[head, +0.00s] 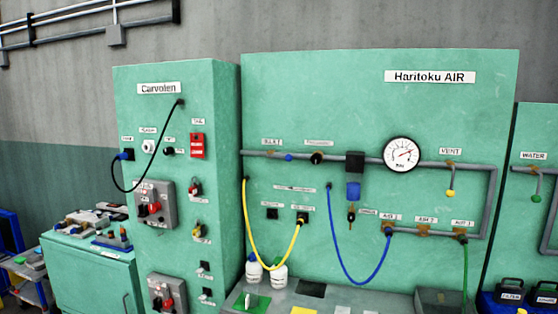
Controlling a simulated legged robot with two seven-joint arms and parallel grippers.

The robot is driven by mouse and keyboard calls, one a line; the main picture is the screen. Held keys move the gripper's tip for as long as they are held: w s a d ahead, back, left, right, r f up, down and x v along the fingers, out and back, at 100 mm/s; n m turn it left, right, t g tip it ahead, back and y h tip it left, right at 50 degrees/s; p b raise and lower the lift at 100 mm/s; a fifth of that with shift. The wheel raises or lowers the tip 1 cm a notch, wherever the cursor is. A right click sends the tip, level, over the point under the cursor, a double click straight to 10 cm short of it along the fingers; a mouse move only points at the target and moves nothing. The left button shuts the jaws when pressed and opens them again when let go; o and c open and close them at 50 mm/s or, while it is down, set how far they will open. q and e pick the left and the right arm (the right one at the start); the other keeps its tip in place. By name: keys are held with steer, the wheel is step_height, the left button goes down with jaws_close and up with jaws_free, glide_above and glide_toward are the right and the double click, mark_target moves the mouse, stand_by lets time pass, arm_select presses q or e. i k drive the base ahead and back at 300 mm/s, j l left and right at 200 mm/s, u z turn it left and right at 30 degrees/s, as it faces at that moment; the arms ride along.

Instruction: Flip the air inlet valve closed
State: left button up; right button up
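The green panel labelled "Haritoku AIR" (430,110) carries a grey pipe run. Near the pipe's left end, under a small label that seems to read "INLET", is a valve with a blue handle (288,157). The handle points right and lies roughly along the pipe. The valve is small in view, so its exact angle is hard to tell. A round white pressure gauge (402,154) sits further right on the pipe, its needle off to the right. Neither of my grippers is in view, and nothing touches the valve.
A yellow hose (272,268) and a blue hose (359,284) hang below the pipe. A vent valve with a yellow handle (450,193) is at right. The green "Carvolen" cabinet (180,75) juts out at left. White bottles (279,274) stand on the ledge below.

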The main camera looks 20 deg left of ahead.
mark_target(288, 158)
steer(key=i+j, duration=0.15)
steer(key=i, duration=0.3)
steer(key=i+j, duration=0.15)
steer(key=i, duration=0.25)
steer(key=i+j, duration=0.1)
steer(key=i, duration=0.35)
steer(key=j+u, duration=0.05)
